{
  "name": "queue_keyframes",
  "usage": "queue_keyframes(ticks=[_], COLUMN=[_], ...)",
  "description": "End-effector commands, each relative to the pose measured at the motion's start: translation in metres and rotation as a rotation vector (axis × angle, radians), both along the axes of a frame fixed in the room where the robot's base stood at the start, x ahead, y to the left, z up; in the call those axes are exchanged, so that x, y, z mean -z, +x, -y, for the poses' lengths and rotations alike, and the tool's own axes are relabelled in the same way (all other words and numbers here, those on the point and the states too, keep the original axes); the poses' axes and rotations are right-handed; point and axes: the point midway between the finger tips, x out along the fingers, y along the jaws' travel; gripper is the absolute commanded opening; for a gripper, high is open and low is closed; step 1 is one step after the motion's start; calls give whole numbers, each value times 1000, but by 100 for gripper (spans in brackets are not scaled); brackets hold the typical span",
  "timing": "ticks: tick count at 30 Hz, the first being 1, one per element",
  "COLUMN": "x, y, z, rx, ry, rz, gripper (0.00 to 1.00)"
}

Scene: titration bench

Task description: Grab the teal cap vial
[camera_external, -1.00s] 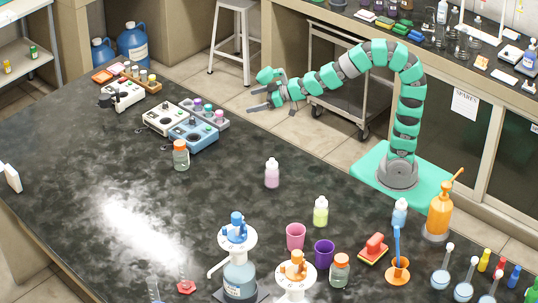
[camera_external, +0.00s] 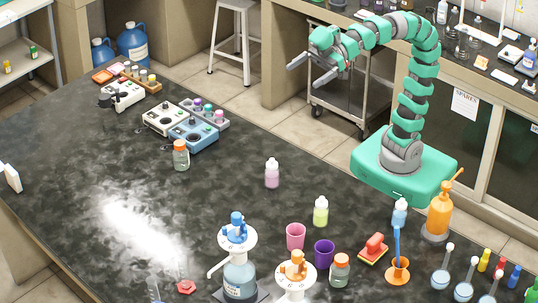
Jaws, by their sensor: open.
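The teal-capped vial (camera_external: 208,111) appears to stand in a grey rack (camera_external: 222,122), between purple-capped and pink-capped vials, behind the blue stirrer at the bench's far edge. It is small in this view. My gripper (camera_external: 301,77) is open and empty, with its two grey fingers apart and pointing left and down. It is well to the right of and above the rack in the picture, beyond the bench edge.
A blue stirrer (camera_external: 193,134) and a white stirrer (camera_external: 164,117) stand beside the rack. An orange-capped jar (camera_external: 181,155) and a pink bottle (camera_external: 272,173) stand nearer. A trolley (camera_external: 337,100) is behind my arm. The bench's middle left is clear.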

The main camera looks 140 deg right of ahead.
Motion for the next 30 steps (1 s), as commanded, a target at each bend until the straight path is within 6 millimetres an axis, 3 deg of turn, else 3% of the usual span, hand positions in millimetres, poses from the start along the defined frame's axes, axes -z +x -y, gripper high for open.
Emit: queue_keyframes(ticks=[1, 3, 9, 14, 19, 20, 30], x=[-24, -44, -76, -81, -80, -80, -74], y=[-5, -13, -32, -36, -35, -35, -29], z=[-24, -49, -92, -99, -99, -99, -92], rx=[-45, -91, -173, -188, -187, -186, -170], ry=[-3, -3, 0, 1, 1, 0, 2], rz=[15, 23, 31, 32, 31, 32, 26], gripper=[100, 100, 100, 100, 56, 52, 52])
